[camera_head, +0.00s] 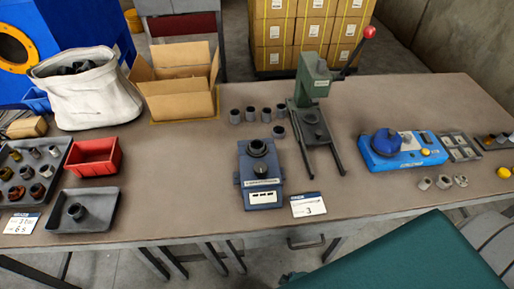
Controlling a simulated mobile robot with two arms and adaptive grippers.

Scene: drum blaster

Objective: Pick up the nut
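No single piece is plainly marked as the nut. Several small ring-like parts, some rusty or brassy, lie in a compartmented dark tray (62,146) at the far left. Small grey metal pieces (444,182) stand on the table at the right, in front of a blue fixture (388,142). Which of these is the nut, I cannot tell. Neither of my grippers shows in the head view.
The brown table (190,185) also holds a red bin (94,156), a white sack (88,95), an open cardboard box (178,90), a blue device (259,180), a green press (312,95) and dark cylinders (251,114). Bare tabletop lies between the trays and blue device.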

